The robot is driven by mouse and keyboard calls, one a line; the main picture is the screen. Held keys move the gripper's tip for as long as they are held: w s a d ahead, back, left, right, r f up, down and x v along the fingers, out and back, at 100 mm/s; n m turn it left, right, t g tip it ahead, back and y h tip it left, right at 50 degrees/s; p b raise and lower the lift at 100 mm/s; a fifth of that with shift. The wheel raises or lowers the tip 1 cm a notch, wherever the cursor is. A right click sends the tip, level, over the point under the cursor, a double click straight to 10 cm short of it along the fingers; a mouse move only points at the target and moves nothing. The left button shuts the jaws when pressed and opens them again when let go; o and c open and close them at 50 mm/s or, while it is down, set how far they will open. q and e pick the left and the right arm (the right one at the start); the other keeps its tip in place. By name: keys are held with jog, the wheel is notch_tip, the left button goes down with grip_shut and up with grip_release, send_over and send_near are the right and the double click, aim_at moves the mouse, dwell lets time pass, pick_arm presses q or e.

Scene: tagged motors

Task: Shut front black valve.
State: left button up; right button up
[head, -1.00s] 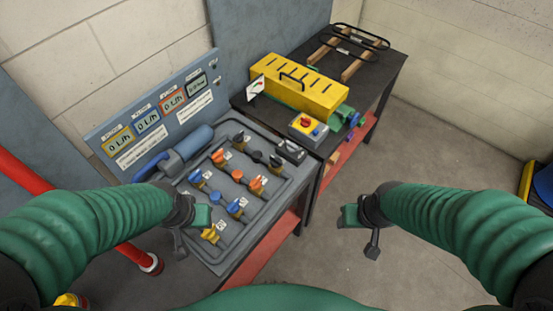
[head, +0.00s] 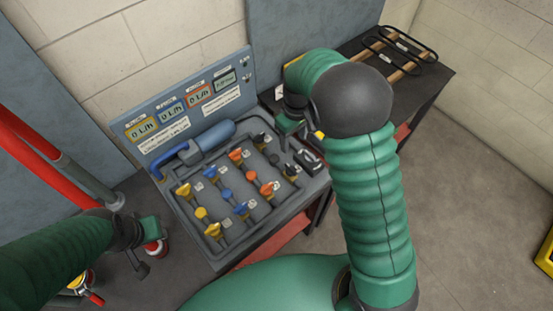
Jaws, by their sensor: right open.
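The grey valve panel (head: 187,232) holds rows of yellow, blue, orange and black valves. The front black valve (head: 290,170) is at the panel's right side, the nearest of the black column. Two more black valves, the middle one (head: 274,158) and the back one (head: 258,140), stand behind it. My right gripper (head: 289,130) is open and empty above the panel's back right, beyond the front black valve and apart from it. Its fingers are partly hidden by my arm. My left gripper (head: 146,248) is left of the panel, away from the valves; its jaw opening is unclear.
My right arm hides most of the yellow box on the dark table (head: 428,85).

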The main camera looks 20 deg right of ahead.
jog(key=p, duration=0.1)
send_over(291, 168)
notch_tip(291, 168, down, 6)
jog(key=f, duration=0.3)
jog(key=f+p, duration=0.1)
jog(key=f, duration=0.3)
jog(key=f+p, duration=0.1)
jog(key=f, duration=0.2)
jog(key=shift+w+d+f, duration=0.1)
jog(key=shift+d+f, duration=0.1)
jog(key=shift+d, duration=0.1)
jog(key=shift+a, duration=0.45)
jog(key=shift+c, duration=0.9)
jog(key=c, duration=0.5)
pick_arm(q)
jog(key=r, duration=0.2)
jog(key=shift+s+a+r, duration=0.2)
jog(key=shift+a+r, duration=0.2)
pick_arm(e)
jog(key=shift+d, duration=0.25)
grip_shut()
